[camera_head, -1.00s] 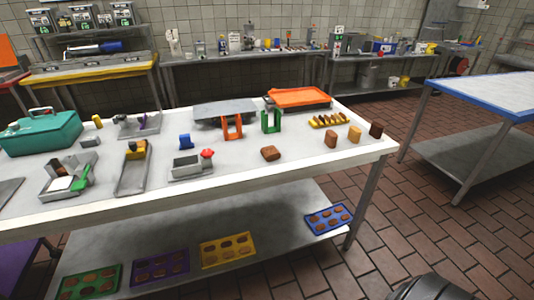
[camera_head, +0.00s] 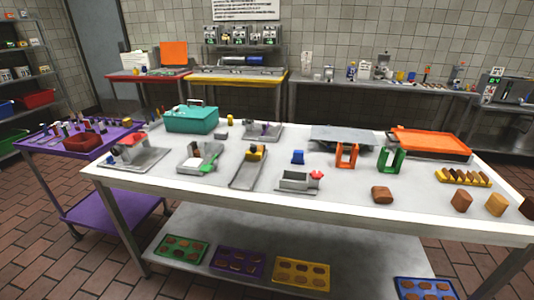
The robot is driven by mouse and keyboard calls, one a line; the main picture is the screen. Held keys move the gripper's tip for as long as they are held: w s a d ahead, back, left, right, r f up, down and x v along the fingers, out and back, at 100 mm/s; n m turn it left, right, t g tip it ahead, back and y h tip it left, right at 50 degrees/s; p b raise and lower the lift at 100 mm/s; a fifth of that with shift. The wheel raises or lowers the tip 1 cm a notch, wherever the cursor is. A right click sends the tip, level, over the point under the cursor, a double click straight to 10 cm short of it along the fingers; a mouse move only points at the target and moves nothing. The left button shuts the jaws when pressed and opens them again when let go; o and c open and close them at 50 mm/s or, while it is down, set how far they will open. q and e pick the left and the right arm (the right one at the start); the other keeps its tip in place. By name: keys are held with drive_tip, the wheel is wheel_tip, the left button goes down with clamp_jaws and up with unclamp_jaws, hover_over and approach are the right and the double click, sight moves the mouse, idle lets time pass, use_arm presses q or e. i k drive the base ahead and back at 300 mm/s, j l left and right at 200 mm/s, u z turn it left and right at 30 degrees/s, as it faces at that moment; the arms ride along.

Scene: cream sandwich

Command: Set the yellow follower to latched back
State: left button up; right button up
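The yellow follower (camera_head: 256,150) appears to be the yellow piece with a dark part at the far end of a narrow grey tray (camera_head: 246,176) on the white-topped table. It is too small to tell whether it is latched. Neither of my grippers is in view.
Grey fixtures (camera_head: 133,158) and (camera_head: 199,157) stand left of the narrow tray, and a grey box with a red knob (camera_head: 299,180) stands right. A teal case (camera_head: 192,119) is behind. A purple cart (camera_head: 85,140) adjoins the table (camera_head: 340,212) at left. The table's front strip is mostly clear.

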sight(252, 155)
drive_tip(key=i+j+z, duration=0.15)
drive_tip(key=i+z, duration=0.25)
drive_tip(key=i, duration=0.65)
